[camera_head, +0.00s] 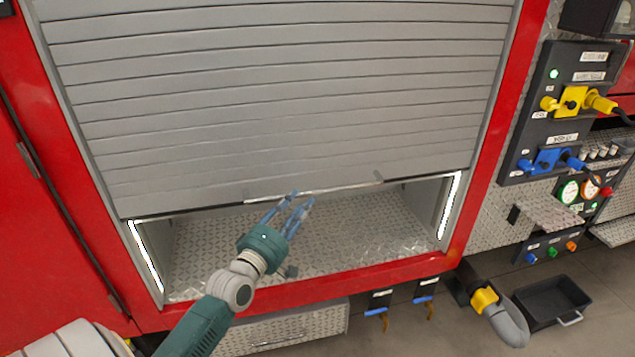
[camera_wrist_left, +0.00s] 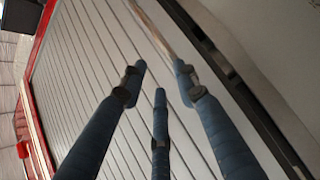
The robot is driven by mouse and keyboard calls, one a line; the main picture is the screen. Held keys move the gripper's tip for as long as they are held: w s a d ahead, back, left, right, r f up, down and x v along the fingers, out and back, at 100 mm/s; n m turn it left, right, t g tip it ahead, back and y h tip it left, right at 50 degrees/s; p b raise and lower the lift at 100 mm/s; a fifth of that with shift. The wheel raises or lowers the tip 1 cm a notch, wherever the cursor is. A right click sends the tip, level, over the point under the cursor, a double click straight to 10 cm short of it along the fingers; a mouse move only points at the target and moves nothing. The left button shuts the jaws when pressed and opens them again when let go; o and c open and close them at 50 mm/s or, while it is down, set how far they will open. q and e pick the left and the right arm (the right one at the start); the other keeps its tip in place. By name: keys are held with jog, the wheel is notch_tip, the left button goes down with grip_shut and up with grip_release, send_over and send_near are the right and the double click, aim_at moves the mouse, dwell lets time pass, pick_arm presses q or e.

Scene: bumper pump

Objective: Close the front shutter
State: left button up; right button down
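The grey slatted front shutter (camera_head: 280,100) is most of the way down in its red frame, with an open gap below it. It also fills much of the left wrist view (camera_wrist_left: 85,75). A thin metal handle bar (camera_head: 340,187) runs along its bottom edge and shows in the left wrist view (camera_wrist_left: 150,27). My left gripper (camera_head: 297,200) is at that bottom edge, just below the bar. Its blue fingers are spread apart in the left wrist view (camera_wrist_left: 155,85), with the bar close to the fingertips; contact cannot be told. My right gripper is not in view.
The compartment floor (camera_head: 340,235) is bare tread plate, lit by side strips (camera_head: 148,262). The red frame (camera_head: 495,130) borders the opening. At right are a panel with yellow and blue connectors (camera_head: 560,110), gauges (camera_head: 570,192) and a black tray (camera_head: 550,300).

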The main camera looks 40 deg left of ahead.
aim_at(315, 192)
pick_arm(q)
jog(key=w+n+p, duration=0.1)
jog(key=w, duration=0.2)
jog(key=w+n+g+h+p, duration=0.1)
jog(key=w, duration=0.2)
jog(key=w+f+n+g+p, duration=0.1)
jog(key=w, duration=0.2)
jog(key=shift+w+a+n, duration=0.15)
jog(key=shift+a+n, duration=0.1)
jog(key=shift+n, duration=0.05)
grip_shut()
